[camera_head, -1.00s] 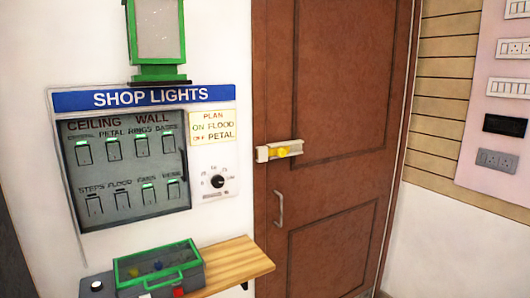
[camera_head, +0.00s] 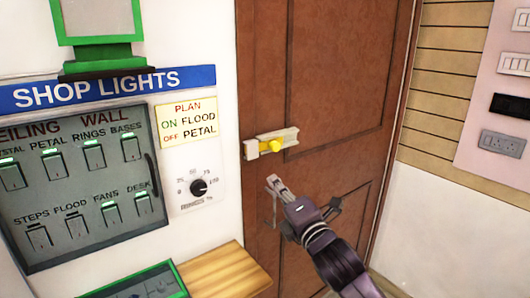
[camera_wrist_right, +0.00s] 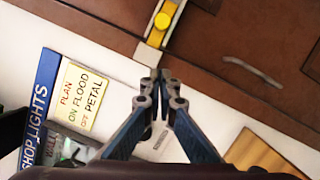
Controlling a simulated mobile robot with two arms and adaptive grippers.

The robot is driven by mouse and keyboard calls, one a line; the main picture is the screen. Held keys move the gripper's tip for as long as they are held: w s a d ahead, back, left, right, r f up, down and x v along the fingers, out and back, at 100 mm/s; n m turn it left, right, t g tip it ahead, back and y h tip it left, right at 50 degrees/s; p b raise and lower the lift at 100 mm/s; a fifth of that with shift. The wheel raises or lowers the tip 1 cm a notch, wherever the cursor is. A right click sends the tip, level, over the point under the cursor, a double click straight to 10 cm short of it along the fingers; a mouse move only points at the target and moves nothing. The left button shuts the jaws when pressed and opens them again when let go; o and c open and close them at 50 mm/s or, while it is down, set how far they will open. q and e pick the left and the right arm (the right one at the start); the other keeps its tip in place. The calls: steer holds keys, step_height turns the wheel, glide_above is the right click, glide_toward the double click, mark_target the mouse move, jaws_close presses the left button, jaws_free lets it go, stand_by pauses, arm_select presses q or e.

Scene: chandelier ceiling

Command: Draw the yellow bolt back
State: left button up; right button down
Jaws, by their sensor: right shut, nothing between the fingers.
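The yellow bolt (camera_head: 274,146) sits in a pale housing (camera_head: 252,149) on the brown door (camera_head: 330,85), near its left edge. Its round yellow knob also shows at the top of the right wrist view (camera_wrist_right: 162,20). My right gripper (camera_head: 272,182) is just below the bolt in the head view, apart from it, with its fingers shut and empty. In the right wrist view its fingertips (camera_wrist_right: 156,74) point toward the bolt housing with a gap between. My left gripper is not in view.
A SHOP LIGHTS panel (camera_head: 70,160) with several switches and a dial (camera_head: 198,187) is on the white wall to the left. A wooden shelf (camera_head: 225,272) juts out below it. A door handle (camera_wrist_right: 252,71) lies beside the bolt in the wrist view.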

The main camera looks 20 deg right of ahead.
steer(key=p, duration=0.3)
glide_toward(264, 149)
steer(key=w+a, duration=0.3)
steer(key=a, duration=0.1)
steer(key=w+d+p, duration=0.2)
steer(key=shift+d+r, duration=0.1)
steer(key=shift+d, duration=0.2)
steer(key=shift+d+r, duration=0.1)
steer(key=shift+d, duration=0.45)
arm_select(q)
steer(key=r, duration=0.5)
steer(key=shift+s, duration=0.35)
arm_select(e)
steer(key=shift+w+a, duration=0.1)
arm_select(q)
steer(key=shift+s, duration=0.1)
arm_select(e)
steer(key=d, duration=0.1)
steer(key=w+d, duration=0.1)
steer(key=d, duration=0.1)
steer(key=w+d, duration=0.1)
steer(key=d, duration=0.1)
steer(key=shift+d, duration=0.25)
